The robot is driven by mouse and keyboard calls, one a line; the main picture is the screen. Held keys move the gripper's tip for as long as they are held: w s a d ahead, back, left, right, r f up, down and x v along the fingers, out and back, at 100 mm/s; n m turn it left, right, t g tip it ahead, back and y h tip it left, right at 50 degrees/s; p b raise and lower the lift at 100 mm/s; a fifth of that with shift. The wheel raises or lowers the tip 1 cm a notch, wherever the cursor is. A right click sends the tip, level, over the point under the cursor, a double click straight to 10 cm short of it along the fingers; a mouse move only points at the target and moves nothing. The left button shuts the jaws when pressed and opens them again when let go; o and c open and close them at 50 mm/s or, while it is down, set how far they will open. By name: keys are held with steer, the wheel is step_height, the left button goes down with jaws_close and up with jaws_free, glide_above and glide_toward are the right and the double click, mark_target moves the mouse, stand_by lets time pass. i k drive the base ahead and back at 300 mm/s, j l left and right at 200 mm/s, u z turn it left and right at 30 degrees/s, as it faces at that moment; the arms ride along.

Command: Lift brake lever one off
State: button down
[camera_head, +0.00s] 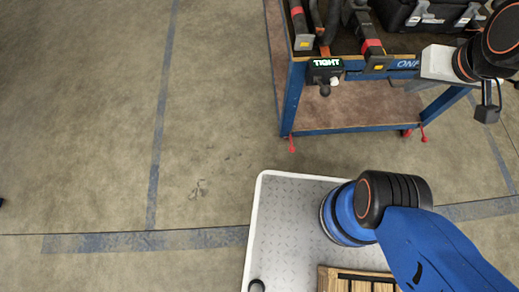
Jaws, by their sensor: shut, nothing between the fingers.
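Small red levers show low on the blue-framed cart, by its wheels: one at the near left corner (291,145) and two at the near right, (423,135) and (407,133). Which of them is brake lever one, I cannot tell. They are small, and whether each is pressed down or raised is unclear. My gripper (432,65), a white body on the black wrist, is at the upper right, over the cart's right part. It is shut and empty, apart from the levers. Its fingertips are hard to make out.
The cart's top holds red-and-black tools (371,45), a black case (425,14) and a small device reading TIGHT (326,64) on the near edge. Its lower shelf (345,106) is bare in front. Open concrete floor (90,120) lies to the left.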

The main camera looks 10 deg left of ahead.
mark_target(292, 148)
steer(key=u, duration=0.4)
steer(key=k+j+z, duration=0.55)
steer(key=k+j, duration=0.1)
steer(key=k, duration=0.05)
